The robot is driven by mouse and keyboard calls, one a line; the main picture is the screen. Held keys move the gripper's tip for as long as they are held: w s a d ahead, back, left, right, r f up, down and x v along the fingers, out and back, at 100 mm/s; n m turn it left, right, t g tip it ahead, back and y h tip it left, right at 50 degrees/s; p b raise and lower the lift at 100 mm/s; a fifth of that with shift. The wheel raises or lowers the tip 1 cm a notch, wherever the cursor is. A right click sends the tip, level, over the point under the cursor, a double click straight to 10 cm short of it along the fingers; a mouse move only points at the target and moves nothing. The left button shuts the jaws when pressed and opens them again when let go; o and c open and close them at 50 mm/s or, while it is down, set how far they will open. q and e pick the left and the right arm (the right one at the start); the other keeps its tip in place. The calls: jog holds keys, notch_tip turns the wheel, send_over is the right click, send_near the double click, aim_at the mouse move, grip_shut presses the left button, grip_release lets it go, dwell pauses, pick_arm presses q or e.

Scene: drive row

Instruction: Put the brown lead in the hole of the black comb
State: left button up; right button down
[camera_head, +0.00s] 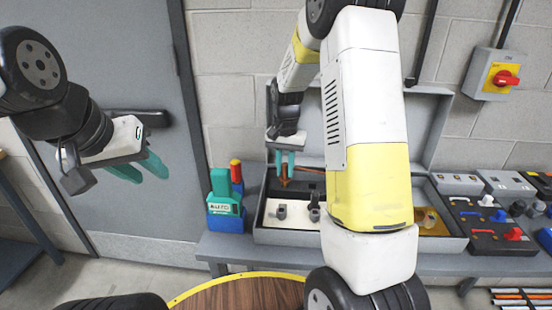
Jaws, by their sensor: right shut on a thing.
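My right gripper (285,162) is over the back left part of an open grey case (262,236), its teal fingers pointing down. It is shut on the brown lead (284,181), whose brown end hangs just below the fingertips. I cannot tell whether that end touches anything below it. I cannot make out the black comb or its hole; my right arm hides the middle of the case. My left gripper (140,169) is open and empty at the left, in front of the grey door, well away from the case.
The case stands on a grey bench (225,248) against a block wall. A blue and green device (226,203) stands left of it. A panel with red and blue levers (490,228) lies to the right. A red switch (505,78) is on the wall. A round wooden top (240,294) is in front.

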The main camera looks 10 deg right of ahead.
jog(key=shift+f, duration=1.05)
jog(key=shift+f, duration=0.1)
jog(key=c, duration=1.2)
grip_release()
notch_tip(320, 180, up, 7)
jog(key=shift+f, duration=0.2)
jog(key=shift+r, duration=0.65)
